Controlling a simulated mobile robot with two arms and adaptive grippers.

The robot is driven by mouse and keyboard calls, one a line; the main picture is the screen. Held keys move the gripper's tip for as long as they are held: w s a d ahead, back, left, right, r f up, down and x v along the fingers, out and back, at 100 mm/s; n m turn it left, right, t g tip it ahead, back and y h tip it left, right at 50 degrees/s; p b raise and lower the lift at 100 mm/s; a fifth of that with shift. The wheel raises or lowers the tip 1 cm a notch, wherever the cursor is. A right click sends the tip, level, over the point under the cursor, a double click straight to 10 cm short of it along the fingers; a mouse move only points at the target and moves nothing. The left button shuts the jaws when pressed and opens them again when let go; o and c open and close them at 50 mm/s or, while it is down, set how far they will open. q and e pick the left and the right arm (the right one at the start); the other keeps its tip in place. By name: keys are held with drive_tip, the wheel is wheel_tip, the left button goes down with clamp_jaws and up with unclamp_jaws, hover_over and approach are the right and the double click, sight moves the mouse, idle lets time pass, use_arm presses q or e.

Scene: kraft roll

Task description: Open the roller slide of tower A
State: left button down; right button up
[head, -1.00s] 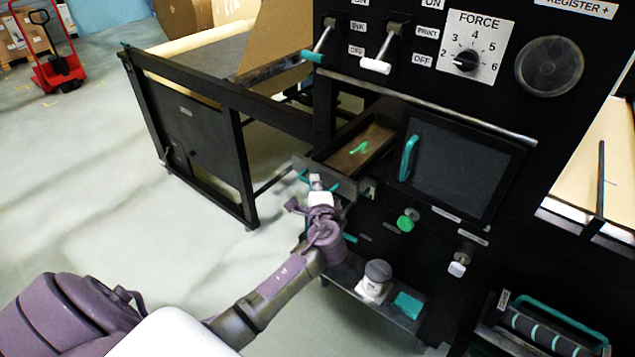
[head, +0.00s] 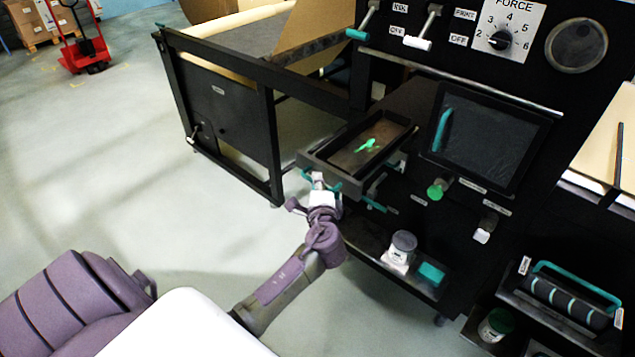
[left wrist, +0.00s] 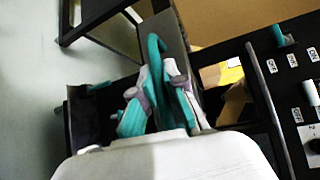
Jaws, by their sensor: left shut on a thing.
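A dark slide (head: 398,134), shaped like an open tray with a bright green patch inside, sticks out from the front of the black machine. I cannot read a tower label on it. Its front carries a teal handle, partly hidden by my gripper in the head view; it shows in the left wrist view (left wrist: 155,52). My left gripper (head: 320,186) is shut on this handle, and its fingers also show in the left wrist view (left wrist: 160,85). My right gripper is not in view.
A door with a teal handle (head: 443,130) is right of the slide. Below are a green knob (head: 436,190), a shelf with a white-based jar (head: 400,252) and a teal block (head: 431,273). A striped roller (head: 565,300) sits lower right.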

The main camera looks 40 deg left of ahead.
use_arm(q)
drive_tip(key=c, duration=1.2)
unclamp_jaws()
drive_tip(key=shift+d, duration=0.1)
drive_tip(key=v, duration=1.2)
drive_tip(key=shift+w+f, duration=0.1)
drive_tip(key=s+d+f+g+h, duration=0.2)
drive_tip(key=s+f, duration=0.1)
drive_tip(key=f, duration=0.8)
drive_tip(key=s+d+f+g+h, duration=0.1)
drive_tip(key=s+d+f+h, duration=0.15)
drive_tip(key=f, duration=0.85)
drive_tip(key=s+d+f+g+h, duration=0.1)
drive_tip(key=s+f+g+h, duration=0.15)
drive_tip(key=f, duration=0.85)
drive_tip(key=s+f+n+g+h, duration=0.1)
drive_tip(key=s+f+n+g, duration=0.1)
drive_tip(key=s+f, duration=0.4)
drive_tip(key=s+f+n+g+h, duration=0.1)
drive_tip(key=s+f+n, duration=0.3)
drive_tip(key=s, duration=1.1)
drive_tip(key=s+f+n+g+h, duration=0.1)
drive_tip(key=s+f+n+g, duration=0.2)
drive_tip(key=s+f, duration=0.6)
drive_tip(key=shift+s+d+f+h+b, duration=0.25)
drive_tip(key=shift+s+d+h+b, duration=0.15)
drive_tip(key=shift+s, duration=0.35)
